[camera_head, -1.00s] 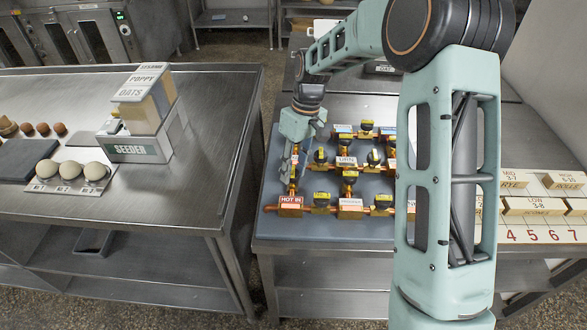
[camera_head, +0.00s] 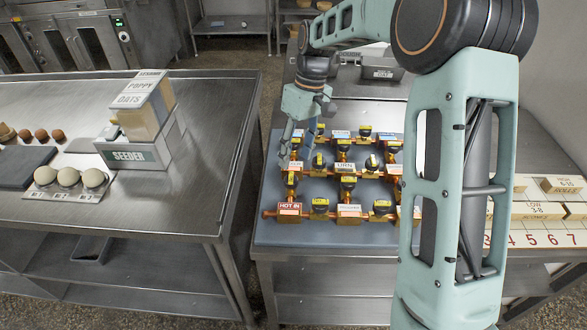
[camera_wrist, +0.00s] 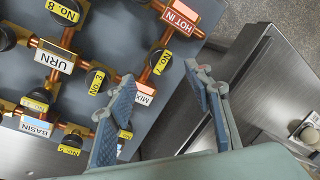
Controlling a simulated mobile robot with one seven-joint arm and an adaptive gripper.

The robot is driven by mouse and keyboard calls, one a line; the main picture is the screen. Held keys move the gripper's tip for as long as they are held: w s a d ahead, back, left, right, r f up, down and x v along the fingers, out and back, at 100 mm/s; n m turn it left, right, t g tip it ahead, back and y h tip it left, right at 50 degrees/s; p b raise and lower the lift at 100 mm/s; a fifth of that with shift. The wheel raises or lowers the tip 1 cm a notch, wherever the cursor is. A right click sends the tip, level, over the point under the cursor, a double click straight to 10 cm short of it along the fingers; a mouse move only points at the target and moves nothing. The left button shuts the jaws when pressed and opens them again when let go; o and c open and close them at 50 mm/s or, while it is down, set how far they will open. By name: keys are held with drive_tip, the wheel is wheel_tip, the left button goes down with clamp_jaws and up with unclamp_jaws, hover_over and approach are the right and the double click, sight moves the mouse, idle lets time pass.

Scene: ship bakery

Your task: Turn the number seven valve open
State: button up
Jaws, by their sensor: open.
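A copper pipe manifold (camera_head: 334,212) with several black-knobbed valves and yellow number tags lies on a grey board (camera_head: 262,232). The tags are too small to read in the head view. In the wrist view a valve tagged NO. 8 (camera_wrist: 62,10) is at upper left, and a tagged valve (camera_wrist: 161,62) is at the pipe between the HOT IN and MIX labels. I cannot make out which valve is number seven. My gripper (camera_head: 297,150) is above the manifold's far-left part, open and empty. In the wrist view its fingers (camera_wrist: 160,76) are spread apart, above the board.
A bench with a seeder box (camera_head: 137,154) and dough balls (camera_head: 68,177) stands at left, across a gap. Wooden blocks (camera_head: 537,210) and a numbered strip are at right. My arm hides part of the manifold's right side. A grey bin (camera_head: 380,72) sits behind.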

drive_tip(key=v, duration=0.5)
idle(0.3)
